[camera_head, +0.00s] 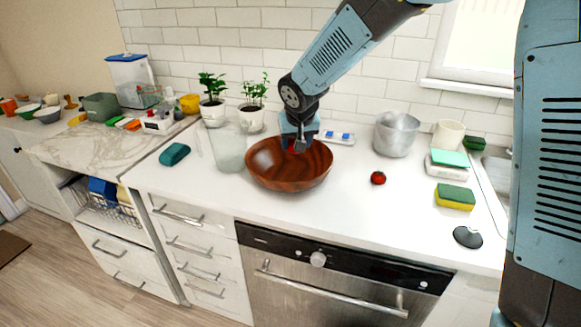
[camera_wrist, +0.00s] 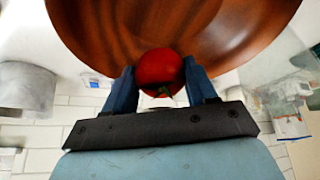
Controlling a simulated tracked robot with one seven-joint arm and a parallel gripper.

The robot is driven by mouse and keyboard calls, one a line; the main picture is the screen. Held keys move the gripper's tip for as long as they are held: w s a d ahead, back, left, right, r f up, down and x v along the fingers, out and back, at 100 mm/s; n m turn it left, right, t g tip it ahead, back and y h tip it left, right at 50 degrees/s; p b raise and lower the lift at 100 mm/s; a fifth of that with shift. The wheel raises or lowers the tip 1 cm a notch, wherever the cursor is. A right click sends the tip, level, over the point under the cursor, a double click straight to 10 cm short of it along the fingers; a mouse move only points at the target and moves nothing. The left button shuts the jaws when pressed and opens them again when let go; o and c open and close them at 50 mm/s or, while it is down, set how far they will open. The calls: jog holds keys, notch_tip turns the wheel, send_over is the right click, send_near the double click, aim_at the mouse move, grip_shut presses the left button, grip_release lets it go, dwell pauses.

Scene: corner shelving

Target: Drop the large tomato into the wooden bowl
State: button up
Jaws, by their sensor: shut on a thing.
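The wooden bowl (camera_head: 285,172) is brown and glossy and stands upright on the white counter, left of centre in the head view. It also fills the top of the wrist view (camera_wrist: 90,35). My gripper (camera_head: 297,147) points down over the bowl's back right part. In the wrist view my gripper (camera_wrist: 161,85) is shut on a large red tomato (camera_wrist: 158,66), with one blue finger at each side. In the head view the held tomato is mostly hidden by the fingers. Another, small-looking red tomato (camera_head: 378,178) lies on the counter right of the bowl.
A clear glass vessel (camera_head: 228,148) stands close left of the bowl. Potted plants (camera_head: 212,108) stand behind it. A metal pot (camera_head: 396,135), a sponge (camera_head: 455,197) and a dark lid-like disc (camera_head: 467,237) are at the right. The counter in front of the bowl is clear.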

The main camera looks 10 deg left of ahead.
jog(key=shift+f, duration=1.35)
jog(key=o, duration=1.1)
jog(key=shift+o, duration=0.2)
jog(key=v, duration=1.3)
jog(key=shift+s+r, duration=0.15)
jog(key=shift+r, duration=0.2)
